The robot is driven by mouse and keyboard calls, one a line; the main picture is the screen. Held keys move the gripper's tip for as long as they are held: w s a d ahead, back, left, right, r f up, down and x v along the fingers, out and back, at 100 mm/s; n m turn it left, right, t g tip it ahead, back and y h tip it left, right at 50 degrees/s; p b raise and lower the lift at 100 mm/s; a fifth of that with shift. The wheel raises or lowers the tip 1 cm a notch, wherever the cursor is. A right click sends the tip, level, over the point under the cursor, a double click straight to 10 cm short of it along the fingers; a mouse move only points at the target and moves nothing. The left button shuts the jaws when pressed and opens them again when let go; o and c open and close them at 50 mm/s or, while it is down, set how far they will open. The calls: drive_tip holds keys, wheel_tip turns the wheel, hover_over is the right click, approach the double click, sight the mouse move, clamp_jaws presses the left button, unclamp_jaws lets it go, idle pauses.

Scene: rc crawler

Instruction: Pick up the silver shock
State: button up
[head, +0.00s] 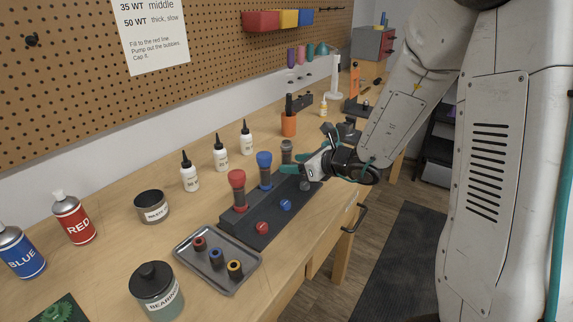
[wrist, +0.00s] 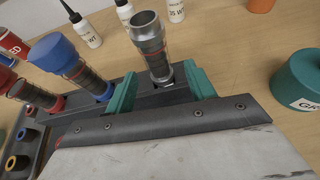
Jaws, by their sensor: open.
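The silver shock (head: 287,148) stands upright in the black stand (head: 258,238), at the far end of its row. It also shows in the wrist view (wrist: 148,38), with a silver cap and a dark coil body. My gripper (head: 291,167) is open at the shock. In the wrist view, its teal fingers (wrist: 161,76) lie on either side of the shock's lower part, with gaps visible. The fingers partly hide the shock's lower end in the head view.
A blue-capped shock (head: 264,165) and a red-capped shock (head: 237,184) stand beside it in the stand. White bottles (head: 220,152) line up behind. A grey tray (head: 238,285) holds small coloured parts. A teal round container (wrist: 297,80) is right in the wrist view.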

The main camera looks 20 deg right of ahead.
sight(282, 163)
drive_tip(key=x, duration=0.5)
drive_tip(key=shift+w+a+f, duration=0.15)
drive_tip(key=shift+w, duration=0.05)
drive_tip(key=c, duration=1.2)
